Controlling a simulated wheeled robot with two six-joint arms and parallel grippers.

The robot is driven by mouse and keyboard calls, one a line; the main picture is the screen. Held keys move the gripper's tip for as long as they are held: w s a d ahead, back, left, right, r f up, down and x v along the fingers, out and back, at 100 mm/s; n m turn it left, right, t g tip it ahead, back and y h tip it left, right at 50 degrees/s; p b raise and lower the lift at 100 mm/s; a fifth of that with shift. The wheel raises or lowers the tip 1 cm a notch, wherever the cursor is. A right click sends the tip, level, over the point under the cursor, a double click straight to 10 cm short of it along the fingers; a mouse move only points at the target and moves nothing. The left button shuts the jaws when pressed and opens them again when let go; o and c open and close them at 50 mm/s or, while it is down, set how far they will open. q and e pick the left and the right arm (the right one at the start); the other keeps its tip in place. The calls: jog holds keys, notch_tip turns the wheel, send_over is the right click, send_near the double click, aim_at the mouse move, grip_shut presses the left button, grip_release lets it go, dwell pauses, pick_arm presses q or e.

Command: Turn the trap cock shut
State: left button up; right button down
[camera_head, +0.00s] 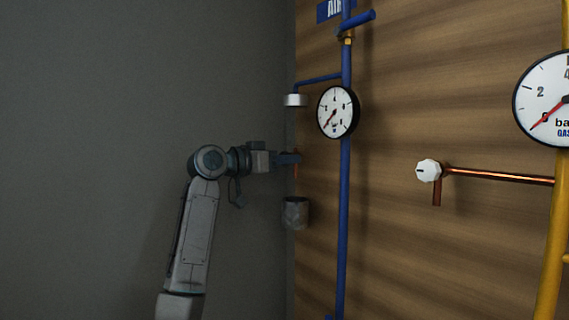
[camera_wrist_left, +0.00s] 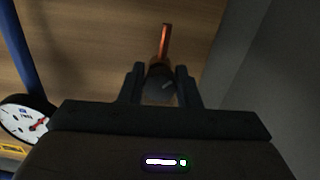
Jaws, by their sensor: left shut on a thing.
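My left gripper (camera_head: 297,158) reaches in from the left to the wooden panel, left of the blue pipe. In the left wrist view the two fingers of my gripper (camera_wrist_left: 160,86) are on both sides of a round dark grey knob, the trap cock (camera_wrist_left: 158,90), and are shut on it. A light, slanted mark shows on the knob's face. A short copper tube (camera_wrist_left: 165,42) runs out from behind the knob. In the head view the gripper hides the knob, and only a bit of the copper tube (camera_head: 296,171) shows below it.
A grey cup (camera_head: 295,212) is below the gripper, and a white cap (camera_head: 295,100) is above it. The blue pipe (camera_head: 345,210) carries a gauge (camera_head: 338,112) and a blue lever (camera_head: 357,22). Farther right are a white knob (camera_head: 428,170) and a yellow pipe (camera_head: 550,250). A grey wall (camera_head: 120,90) stands left.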

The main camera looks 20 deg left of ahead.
pick_arm(q)
jog(key=m+b, duration=0.1)
jog(key=m, duration=0.1)
jog(key=shift+f+m, duration=0.1)
jog(key=shift+m, duration=0.3)
jog(key=m+b, duration=0.1)
jog(key=m, duration=0.1)
jog(key=shift+m, duration=0.4)
jog(key=m, duration=0.2)
jog(key=shift+m+b, duration=0.35)
jog(key=shift+m, duration=0.75)
jog(key=o, duration=1)
jog(key=shift+r, duration=0.2)
jog(key=shift+a, duration=0.1)
